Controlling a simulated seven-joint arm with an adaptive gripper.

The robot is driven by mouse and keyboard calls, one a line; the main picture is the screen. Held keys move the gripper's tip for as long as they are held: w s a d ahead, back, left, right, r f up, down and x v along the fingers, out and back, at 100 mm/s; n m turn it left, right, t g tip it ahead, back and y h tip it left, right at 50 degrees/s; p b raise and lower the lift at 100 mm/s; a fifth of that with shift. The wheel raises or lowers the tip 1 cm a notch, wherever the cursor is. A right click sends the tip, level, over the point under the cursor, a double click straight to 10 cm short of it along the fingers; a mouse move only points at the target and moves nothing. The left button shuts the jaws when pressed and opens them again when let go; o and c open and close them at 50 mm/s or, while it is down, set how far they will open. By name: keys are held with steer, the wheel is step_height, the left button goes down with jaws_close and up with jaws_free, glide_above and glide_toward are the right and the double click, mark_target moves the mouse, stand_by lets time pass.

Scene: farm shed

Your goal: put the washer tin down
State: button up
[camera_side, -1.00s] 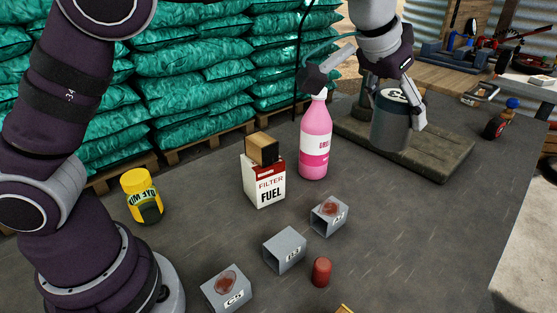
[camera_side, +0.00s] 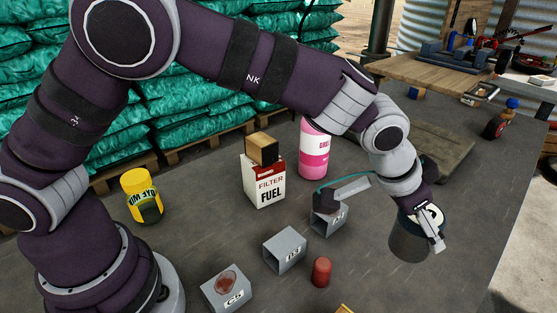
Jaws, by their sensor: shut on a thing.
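The washer tin is a dark grey cylinder (camera_side: 407,243) with a pale label on its top, at the right front of the worktop in the side view. My gripper (camera_side: 424,221) is shut on it from above, with one finger showing against its near right side. The other finger is hidden. The tin looks nearly upright. I cannot tell whether its base touches the worktop or hangs just above it.
A bare wooden board (camera_side: 440,150) lies behind.

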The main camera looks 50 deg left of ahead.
step_height(320, 180, down, 9)
steer(key=shift+f, duration=0.1)
steer(key=o, duration=1.2)
steer(key=shift+f, duration=0.1)
steer(key=shift+o, duration=0.2)
